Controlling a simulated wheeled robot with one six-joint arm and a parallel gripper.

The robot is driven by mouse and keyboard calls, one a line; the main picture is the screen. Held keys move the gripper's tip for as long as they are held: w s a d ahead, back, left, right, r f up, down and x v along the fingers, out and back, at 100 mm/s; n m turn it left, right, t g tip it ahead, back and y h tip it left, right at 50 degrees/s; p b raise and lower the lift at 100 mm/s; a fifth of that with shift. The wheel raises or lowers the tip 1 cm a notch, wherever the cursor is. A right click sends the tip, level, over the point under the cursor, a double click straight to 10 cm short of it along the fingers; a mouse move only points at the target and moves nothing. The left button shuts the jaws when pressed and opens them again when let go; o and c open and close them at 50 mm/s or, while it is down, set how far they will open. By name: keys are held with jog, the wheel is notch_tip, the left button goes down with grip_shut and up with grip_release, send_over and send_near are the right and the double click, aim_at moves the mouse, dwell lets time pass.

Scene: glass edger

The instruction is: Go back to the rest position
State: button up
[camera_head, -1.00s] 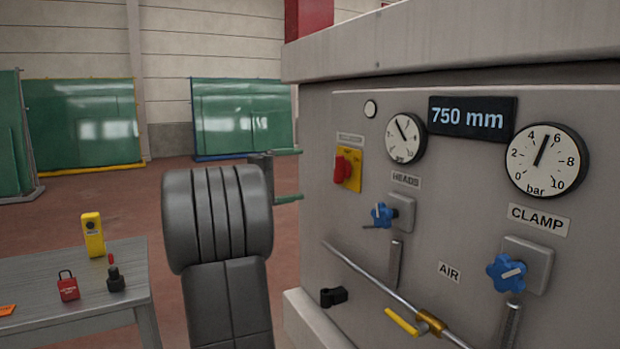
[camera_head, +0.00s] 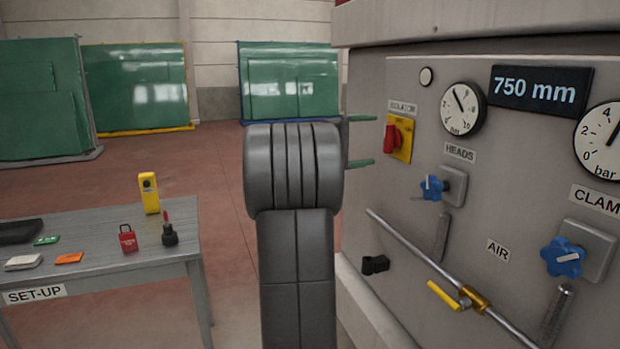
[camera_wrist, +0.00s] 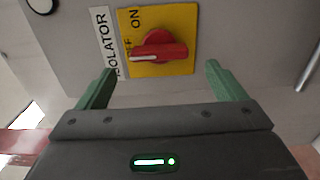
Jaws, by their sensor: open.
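My gripper (camera_head: 362,141) is open and empty, its two green fingers apart, just left of the grey machine panel in the head view. It also shows in the wrist view (camera_wrist: 160,74), facing the isolator. The isolator switch (camera_head: 392,137) has a red handle on a yellow plate. In the wrist view the red handle (camera_wrist: 158,50) lies between and beyond the fingertips, apart from them. Its white mark points toward the OFF lettering. My dark arm covers the middle of the head view and hides part of the gripper.
The grey machine panel (camera_head: 420,105) fills the right, with gauges, blue knobs (camera_head: 432,188) and a pipe with a yellow lever (camera_head: 442,296). A SET-UP table (camera_head: 95,240) stands left, holding a red padlock (camera_head: 128,240) and a yellow device (camera_head: 149,194). Floor between is clear.

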aim_at(386, 139)
jog(key=p+x, duration=0.1)
jog(key=x, duration=0.5)
jog(key=shift+w+d, duration=0.1)
jog(key=shift+d, duration=0.25)
jog(key=shift+a, duration=0.15)
